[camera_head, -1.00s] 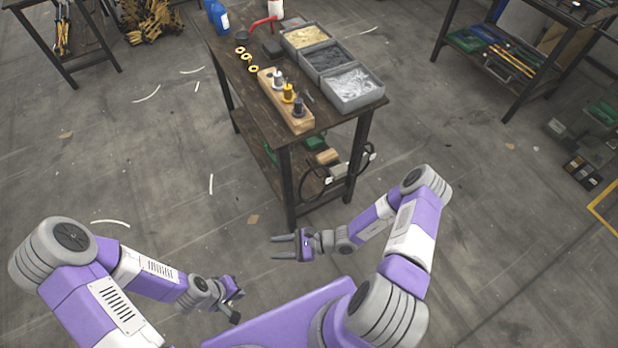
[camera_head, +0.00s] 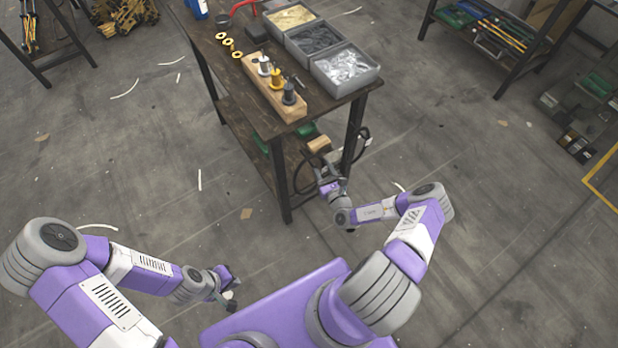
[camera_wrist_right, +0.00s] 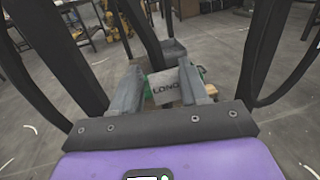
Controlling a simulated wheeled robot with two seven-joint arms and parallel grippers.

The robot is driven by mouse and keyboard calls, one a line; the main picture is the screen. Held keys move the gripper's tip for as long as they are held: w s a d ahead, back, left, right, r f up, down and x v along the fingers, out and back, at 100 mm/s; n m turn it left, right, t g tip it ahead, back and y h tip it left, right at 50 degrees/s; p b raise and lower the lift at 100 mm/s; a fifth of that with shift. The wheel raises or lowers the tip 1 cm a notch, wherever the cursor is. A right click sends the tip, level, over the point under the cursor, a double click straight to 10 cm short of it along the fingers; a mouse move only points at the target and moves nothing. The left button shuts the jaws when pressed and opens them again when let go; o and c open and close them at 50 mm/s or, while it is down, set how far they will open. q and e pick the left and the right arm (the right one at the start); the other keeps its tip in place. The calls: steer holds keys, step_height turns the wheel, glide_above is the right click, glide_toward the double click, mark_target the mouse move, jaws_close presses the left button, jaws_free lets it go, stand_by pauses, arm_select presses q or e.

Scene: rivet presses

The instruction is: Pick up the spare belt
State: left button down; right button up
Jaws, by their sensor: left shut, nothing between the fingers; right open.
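The spare belt (camera_head: 298,178) is a black loop at the near end of the workbench, by its lower shelf. My right gripper (camera_head: 328,172) is open beside the belt and partly hides it. In the right wrist view, a pale block marked "LONG" (camera_wrist_right: 166,87) shows between the fingers (camera_wrist_right: 158,88); I cannot tell whether they touch it. A dark curved band (camera_wrist_right: 264,55) runs at the right of that view, apparently part of the belt. My left gripper (camera_head: 228,292) is shut and empty, low near my body, away from the bench.
The workbench (camera_head: 262,118) carries a wooden block (camera_head: 272,90) with spools, yellow rings (camera_head: 228,42) and grey bins (camera_head: 345,72). Its near legs (camera_head: 354,135) stand close to my right gripper. The lower shelf holds green items (camera_head: 305,131).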

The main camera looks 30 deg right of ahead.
steer(key=shift+w+d, duration=0.1)
steer(key=shift+w, duration=0.95)
jaws_close()
steer(key=shift+r, duration=0.1)
